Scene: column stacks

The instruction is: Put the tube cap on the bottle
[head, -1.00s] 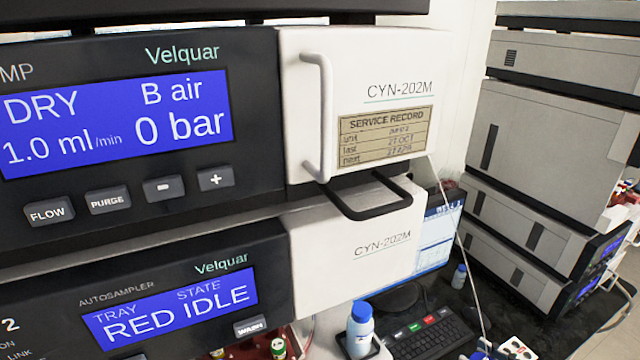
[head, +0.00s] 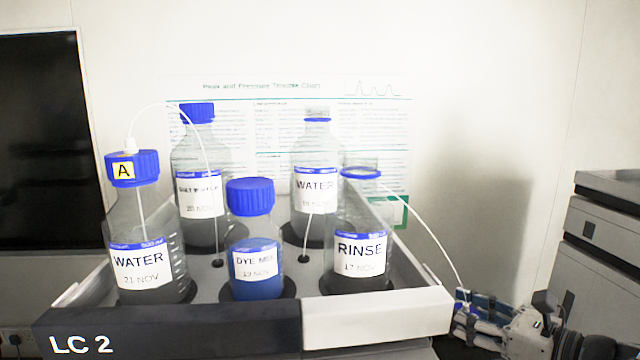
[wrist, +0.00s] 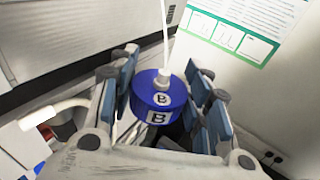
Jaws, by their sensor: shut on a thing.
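My gripper (head: 468,308) is at the lower right of the head view, beside the bottle tray and below the bottles. In the wrist view its blue-padded fingers are shut on a round blue tube cap (wrist: 158,92) marked B, with a white tube (wrist: 165,40) rising from its top fitting. In the head view the tube (head: 425,228) arcs from the bottles down to my gripper. The RINSE bottle (head: 362,215) and the back WATER bottle (head: 317,150) show blue neck rings and no cap. Which bottle is meant cannot be told.
The bottle tray (head: 375,318), marked LC 2, also holds a WATER bottle (head: 135,215) with cap A, a blue-capped DYE MIX bottle (head: 252,220) and a capped bottle (head: 200,155) behind. Grey instruments (head: 605,245) stand at right.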

